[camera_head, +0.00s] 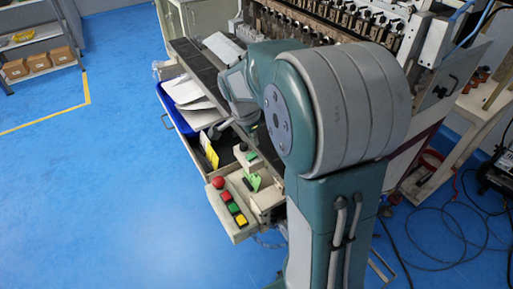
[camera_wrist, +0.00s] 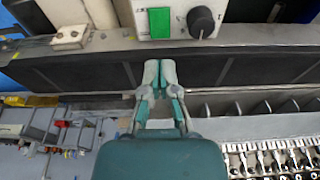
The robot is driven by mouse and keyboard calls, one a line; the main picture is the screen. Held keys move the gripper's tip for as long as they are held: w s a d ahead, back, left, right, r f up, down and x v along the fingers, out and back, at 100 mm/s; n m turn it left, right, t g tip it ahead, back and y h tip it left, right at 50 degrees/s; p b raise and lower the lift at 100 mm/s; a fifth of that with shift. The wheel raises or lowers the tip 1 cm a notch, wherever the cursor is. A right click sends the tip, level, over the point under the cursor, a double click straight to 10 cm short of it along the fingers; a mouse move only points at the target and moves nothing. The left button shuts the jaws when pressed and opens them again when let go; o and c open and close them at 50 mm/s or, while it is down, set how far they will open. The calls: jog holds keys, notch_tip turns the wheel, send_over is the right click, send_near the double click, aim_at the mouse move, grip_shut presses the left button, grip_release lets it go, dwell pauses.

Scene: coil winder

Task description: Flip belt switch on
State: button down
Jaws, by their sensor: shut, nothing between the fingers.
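In the wrist view a pale control panel (camera_wrist: 180,7) at the top edge carries a green rectangular switch (camera_wrist: 159,22) and a round black knob (camera_wrist: 202,21) to its right. No label tells which one is the belt switch. My gripper (camera_wrist: 159,66) is shut and empty over the dark belt, its fingertips just below the green switch in the picture and apparently apart from it. In the head view a small box shows a black knob (camera_head: 243,147) and a green switch (camera_head: 251,156). My gripper is not clearly visible there.
A front box (camera_head: 231,221) carries a red emergency button (camera_head: 218,182) and several coloured buttons. A blue bin (camera_head: 182,121) with papers stands left of the dark belt (camera_head: 197,64). Winder spindles line the back. The blue floor (camera_head: 120,190) at left is clear.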

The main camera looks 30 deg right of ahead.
aim_at(250, 156)
jog(key=f, duration=0.2)
jog(key=a+f, duration=0.1)
jog(key=shift+a+f, duration=0.15)
jog(key=shift+f, duration=0.25)
jog(key=shift+d+f, duration=0.1)
jog(key=shift+d, duration=0.55)
jog(key=shift+d+f+y, duration=0.1)
jog(key=shift+f+y, duration=0.1)
jog(key=shift+y, duration=0.1)
jog(key=shift+a, duration=0.4)
jog(key=shift+a+r, duration=0.2)
jog(key=shift+a, duration=0.5)
